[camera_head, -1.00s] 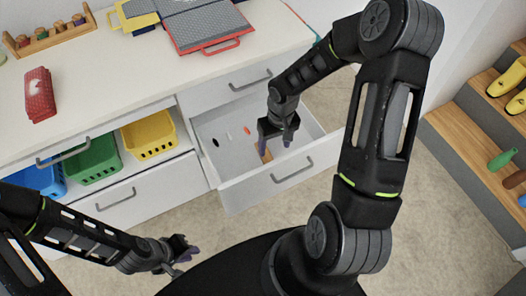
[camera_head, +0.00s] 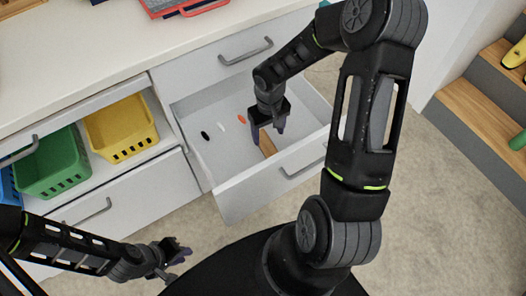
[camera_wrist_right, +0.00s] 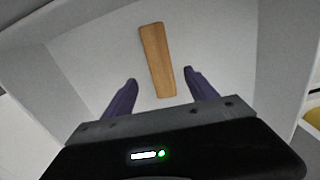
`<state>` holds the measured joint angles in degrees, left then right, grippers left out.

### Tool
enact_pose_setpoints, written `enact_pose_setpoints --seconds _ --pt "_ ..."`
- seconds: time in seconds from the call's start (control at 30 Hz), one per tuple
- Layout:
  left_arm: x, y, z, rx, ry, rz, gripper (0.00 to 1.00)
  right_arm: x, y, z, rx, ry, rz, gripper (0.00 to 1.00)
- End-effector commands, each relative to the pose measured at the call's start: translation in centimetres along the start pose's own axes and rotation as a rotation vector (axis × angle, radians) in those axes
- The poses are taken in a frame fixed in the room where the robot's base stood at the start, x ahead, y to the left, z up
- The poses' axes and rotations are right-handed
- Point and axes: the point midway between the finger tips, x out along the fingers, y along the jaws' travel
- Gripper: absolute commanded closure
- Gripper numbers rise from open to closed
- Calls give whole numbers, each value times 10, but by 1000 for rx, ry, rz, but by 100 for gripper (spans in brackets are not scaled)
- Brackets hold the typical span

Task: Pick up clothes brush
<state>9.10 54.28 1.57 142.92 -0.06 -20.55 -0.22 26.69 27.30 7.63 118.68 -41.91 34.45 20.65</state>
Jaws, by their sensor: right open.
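The clothes brush looks to be the flat wooden piece (camera_wrist_right: 157,60) lying on the drawer floor in the right wrist view. In the head view only part of this wooden piece (camera_head: 267,144) shows, beside and below my right gripper. My right gripper (camera_head: 267,136) is inside the open drawer (camera_head: 230,165), pointing down, open and empty. In the right wrist view its two purple fingers (camera_wrist_right: 160,88) are spread, with the near end of the wood between their tips in the picture. My left gripper (camera_head: 182,252) is low, in front of the cabinet, away from the drawer; its fingers look apart with nothing between them.
A black oval item (camera_head: 205,136), a white item (camera_head: 221,127) and an orange item (camera_head: 241,118) lie in the drawer. The drawer walls surround my right gripper. Yellow (camera_head: 122,129) and green (camera_head: 55,165) baskets stand on the shelf to the left. Wooden steps (camera_head: 470,98) are at the right.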

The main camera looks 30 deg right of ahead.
Motion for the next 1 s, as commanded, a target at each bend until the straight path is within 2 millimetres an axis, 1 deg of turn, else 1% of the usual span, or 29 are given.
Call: enact_pose_setpoints --seconds 0.03,0.2,0.37,0.63,0.9,1.0 --pt "4 -1 0 1 0 1 80 4 1 0 0 1 2 34" --pt "1 0 0 1 0 1 80 1 1 0 0 1 2 34" --pt "1 0 0 1 0 1 80 2 1 0 0 0 2 34" --pt "6 -2 0 1 0 0 80 27 0 0 -1 0 1 34" --pt "6 -2 0 1 0 0 80 28 0 0 0 1 1 34" --pt "7 -2 0 1 0 0 80 32 0 1 1 0 1 34"
